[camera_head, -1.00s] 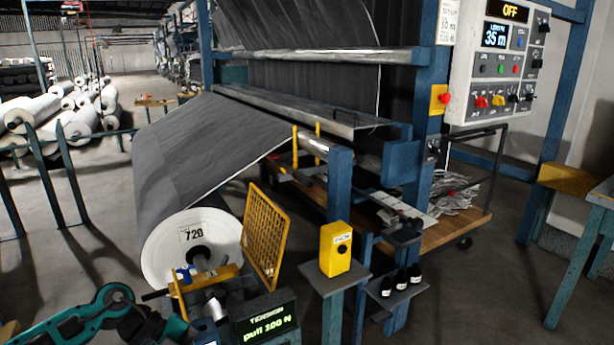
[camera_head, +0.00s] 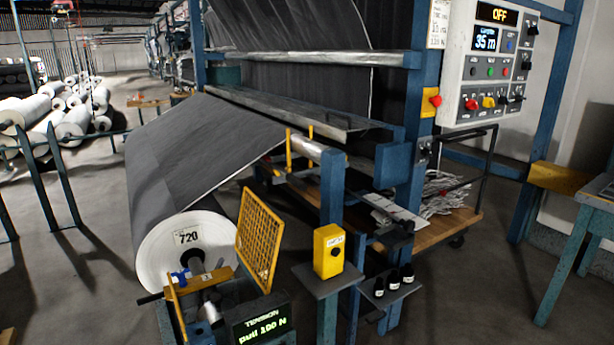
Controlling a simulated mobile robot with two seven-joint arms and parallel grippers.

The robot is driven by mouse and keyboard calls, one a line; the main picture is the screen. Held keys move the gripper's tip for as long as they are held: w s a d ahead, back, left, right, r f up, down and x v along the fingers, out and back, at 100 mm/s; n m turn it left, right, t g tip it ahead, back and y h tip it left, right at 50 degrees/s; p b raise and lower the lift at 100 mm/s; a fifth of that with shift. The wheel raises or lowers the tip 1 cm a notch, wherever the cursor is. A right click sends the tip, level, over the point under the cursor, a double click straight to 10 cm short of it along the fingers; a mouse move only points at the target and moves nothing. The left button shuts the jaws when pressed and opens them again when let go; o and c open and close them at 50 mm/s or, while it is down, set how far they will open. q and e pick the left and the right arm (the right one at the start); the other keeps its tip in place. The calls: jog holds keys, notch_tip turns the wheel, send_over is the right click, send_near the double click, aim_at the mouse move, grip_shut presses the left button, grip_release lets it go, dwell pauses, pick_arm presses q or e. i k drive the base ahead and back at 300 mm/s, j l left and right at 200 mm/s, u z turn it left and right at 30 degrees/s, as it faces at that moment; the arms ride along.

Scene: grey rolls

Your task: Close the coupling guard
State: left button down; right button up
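The coupling guard (camera_head: 259,240) is a yellow mesh panel in a yellow frame. It stands raised and tilted at the right side of the coupling, to the right of the roll's face. The grey fabric roll (camera_head: 187,252) has a white end marked 720, with a dark core and a shaft (camera_head: 210,296) coming out toward me. A yellow bracket (camera_head: 200,279) crosses over the shaft end. Below the guard is a tension display (camera_head: 262,323) reading "pull 100 N". Neither of my grippers shows in the view now.
A yellow box (camera_head: 328,251) stands on a small shelf right of the guard. Several dark-capped small items sit on a lower shelf (camera_head: 390,291). A control panel (camera_head: 492,65) reads OFF and 35 m.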

aim_at(281, 221)
jog(key=l+u, duration=0.15)
jog(key=u, duration=0.6)
jog(key=l+u, duration=0.3)
jog(key=l, duration=0.15)
jog(key=l+u, duration=0.3)
jog(key=l, duration=0.7)
jog(key=k+l+u, duration=0.15)
jog(key=l, duration=0.9)
jog(key=u, duration=0.05)
